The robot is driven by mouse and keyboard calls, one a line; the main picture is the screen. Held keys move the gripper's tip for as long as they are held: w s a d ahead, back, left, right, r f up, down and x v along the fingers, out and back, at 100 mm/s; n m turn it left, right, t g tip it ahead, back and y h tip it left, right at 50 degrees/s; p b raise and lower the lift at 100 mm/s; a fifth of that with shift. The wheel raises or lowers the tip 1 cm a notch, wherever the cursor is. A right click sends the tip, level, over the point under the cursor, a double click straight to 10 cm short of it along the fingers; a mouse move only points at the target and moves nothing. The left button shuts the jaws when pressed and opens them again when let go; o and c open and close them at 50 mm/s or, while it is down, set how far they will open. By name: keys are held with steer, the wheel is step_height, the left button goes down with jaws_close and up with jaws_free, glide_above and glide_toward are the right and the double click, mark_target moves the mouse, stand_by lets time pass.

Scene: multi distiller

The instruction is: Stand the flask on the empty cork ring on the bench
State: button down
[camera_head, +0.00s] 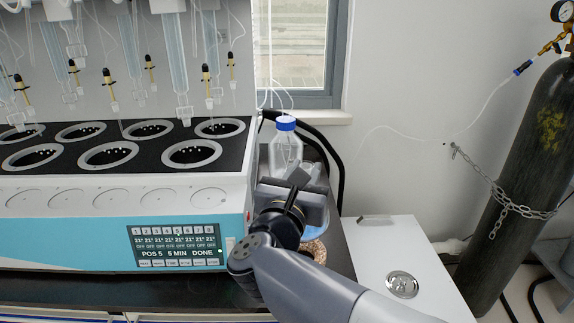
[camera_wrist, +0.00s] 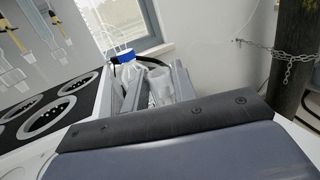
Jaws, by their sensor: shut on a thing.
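My gripper (camera_head: 300,200) is shut on the clear glass flask, over the bench to the right of the distiller. The flask's rounded, bluish lower part (camera_head: 315,231) shows below the gripper in the head view. Its pale neck (camera_wrist: 160,86) stands between the two fingers in the wrist view. A brown cork ring (camera_head: 317,249) lies on the dark bench just below the flask, partly hidden by my arm. I cannot tell whether the flask touches the ring. My gripper and wrist hide most of the flask's body.
A clear bottle with a blue cap (camera_head: 285,145) stands close behind the gripper; its cap also shows in the wrist view (camera_wrist: 126,56). The distiller (camera_head: 120,195) is close on the left. A white cabinet (camera_head: 390,250) and a chained gas cylinder (camera_head: 520,180) are on the right.

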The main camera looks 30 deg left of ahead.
steer(key=shift+f+b, duration=1.35)
steer(key=shift+f, duration=1.55)
steer(key=shift+f+b, duration=0.5)
steer(key=shift+b, duration=0.85)
steer(key=c, duration=1.1)
jaws_free()
steer(key=shift+s, duration=0.1)
steer(key=s, duration=0.3)
steer(key=s+d, duration=0.1)
steer(key=s, duration=0.6)
steer(key=shift+s+d+f, duration=0.25)
steer(key=shift+d+f, duration=0.1)
steer(key=shift+f, duration=0.05)
steer(key=shift+w, duration=0.1)
